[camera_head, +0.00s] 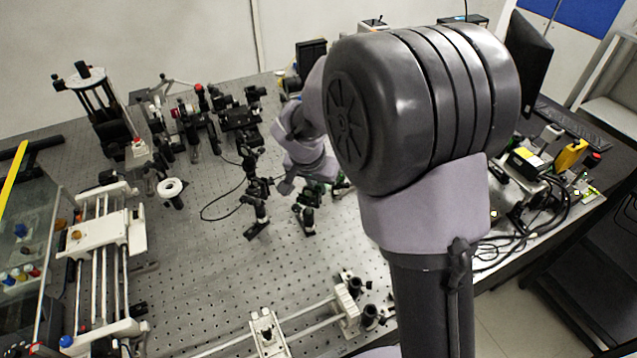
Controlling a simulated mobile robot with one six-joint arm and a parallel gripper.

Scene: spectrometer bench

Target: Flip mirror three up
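My arm reaches over the perforated optical bench (215,270), and its big grey joint blocks the centre right of the view. My gripper (285,187) is low among black post-mounted optics near the middle of the bench. It is small and partly hidden by my own wrist, so I cannot tell whether its fingers are open or shut. A black optic mount (250,170) stands just left of it, and another post mount (306,215) stands just below it. No label shows which mount is mirror three, and I cannot tell if any mirror is up or down.
More mounts (236,118) crowd the back of the bench. A white ring-shaped part (171,188) and a rail stage (105,235) stand at left. A rail (310,325) crosses the front. A monitor (528,62) and cabled electronics (530,190) are at right. The front-left middle is clear.

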